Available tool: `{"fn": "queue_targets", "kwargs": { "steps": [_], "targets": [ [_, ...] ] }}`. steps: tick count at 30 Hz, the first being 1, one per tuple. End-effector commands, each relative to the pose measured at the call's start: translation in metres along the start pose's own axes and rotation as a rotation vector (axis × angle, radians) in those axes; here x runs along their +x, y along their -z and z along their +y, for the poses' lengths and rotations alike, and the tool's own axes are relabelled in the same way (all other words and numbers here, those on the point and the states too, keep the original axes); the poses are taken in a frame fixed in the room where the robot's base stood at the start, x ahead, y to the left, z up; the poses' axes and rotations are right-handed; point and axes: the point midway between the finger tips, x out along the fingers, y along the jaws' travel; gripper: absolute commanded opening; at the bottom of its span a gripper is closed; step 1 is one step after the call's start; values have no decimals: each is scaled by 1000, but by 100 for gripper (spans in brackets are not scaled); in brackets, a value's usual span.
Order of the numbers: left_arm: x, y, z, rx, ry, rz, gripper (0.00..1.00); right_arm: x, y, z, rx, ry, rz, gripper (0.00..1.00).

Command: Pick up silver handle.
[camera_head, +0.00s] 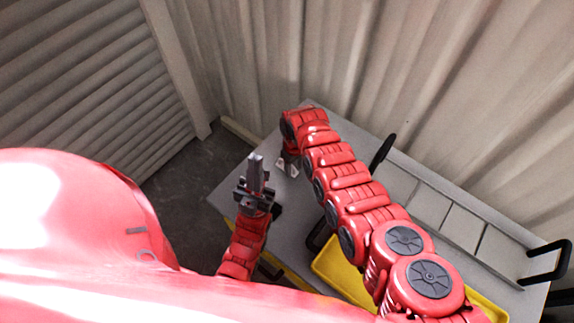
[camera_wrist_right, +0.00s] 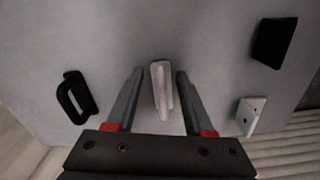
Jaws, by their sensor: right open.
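A silver handle (camera_wrist_right: 162,88) stands out from the grey surface in the right wrist view, between the two fingers of my right gripper (camera_wrist_right: 155,85). The fingers are open, with a gap on each side of the handle. A second light metal piece (camera_wrist_right: 250,115) lies to the right, outside the fingers. In the head view, small silver pieces (camera_head: 281,162) show beside the end of my right arm, which mostly hides the right gripper. My left gripper (camera_head: 256,165) is left of them, pointing up, with its fingers together and nothing visible in them.
A black handle (camera_wrist_right: 76,97) is at left and a black block (camera_wrist_right: 273,42) at upper right in the wrist view. The grey table (camera_head: 232,190) has a yellow tray (camera_head: 330,263) and a long box with black handles (camera_head: 440,200). Corrugated walls (camera_head: 370,60) stand close behind.

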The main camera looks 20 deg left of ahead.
Motion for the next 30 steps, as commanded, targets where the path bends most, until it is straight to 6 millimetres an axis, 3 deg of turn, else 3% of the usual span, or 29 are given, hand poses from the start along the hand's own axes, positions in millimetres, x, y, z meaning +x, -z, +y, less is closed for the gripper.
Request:
{"fn": "queue_targets", "kwargs": {
  "steps": [7,15,30],
  "targets": [
    [0,0,0,0,0,0,0,1,0,0,0,1,-1,50],
    [0,0,0,0,0,0,0,1,-1,0,0,1,-2,2],
    [0,0,0,0,0,0,0,0,0,0,0,1,-2,0]
  ]
}}
